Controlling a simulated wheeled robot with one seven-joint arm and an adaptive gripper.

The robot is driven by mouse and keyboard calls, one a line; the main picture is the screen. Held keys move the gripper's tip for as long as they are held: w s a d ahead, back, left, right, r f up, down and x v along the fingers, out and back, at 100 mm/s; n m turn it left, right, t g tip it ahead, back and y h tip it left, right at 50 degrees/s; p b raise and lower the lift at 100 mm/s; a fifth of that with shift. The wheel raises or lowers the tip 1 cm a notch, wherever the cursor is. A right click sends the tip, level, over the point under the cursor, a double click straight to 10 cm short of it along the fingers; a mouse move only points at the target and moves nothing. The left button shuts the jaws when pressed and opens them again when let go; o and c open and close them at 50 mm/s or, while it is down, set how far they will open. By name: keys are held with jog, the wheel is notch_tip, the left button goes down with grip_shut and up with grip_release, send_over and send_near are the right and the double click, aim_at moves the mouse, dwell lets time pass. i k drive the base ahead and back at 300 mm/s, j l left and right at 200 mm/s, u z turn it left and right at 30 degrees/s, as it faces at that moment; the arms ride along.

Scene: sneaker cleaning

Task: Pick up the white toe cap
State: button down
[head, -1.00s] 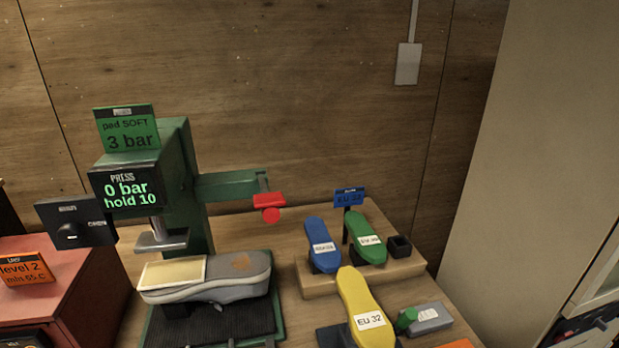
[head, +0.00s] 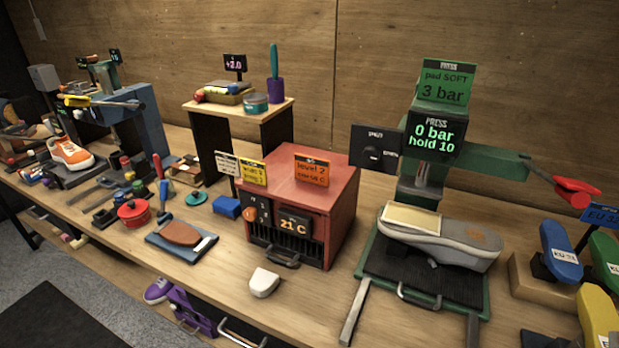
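The white toe cap (head: 264,282) lies on the bare wooden bench in the head view, near the front edge and in front of the red oven-like box. Nothing touches it. My gripper does not show in this view, so its opening and place cannot be seen.
The red box (head: 318,192) with its front handle stands behind the toe cap. The green press (head: 478,298) with a grey shoe (head: 440,238) on it stands to the right. A brown sole on a blue-grey board (head: 196,250) lies to the left. Bare bench surrounds the toe cap.

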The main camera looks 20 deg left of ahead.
aim_at(263, 281)
jog(key=u, duration=1.35)
jog(key=i+j+u, duration=0.1)
jog(key=i+u, duration=0.15)
jog(key=u, duration=0.2)
jog(key=i+u, duration=0.2)
jog(key=u, duration=0.25)
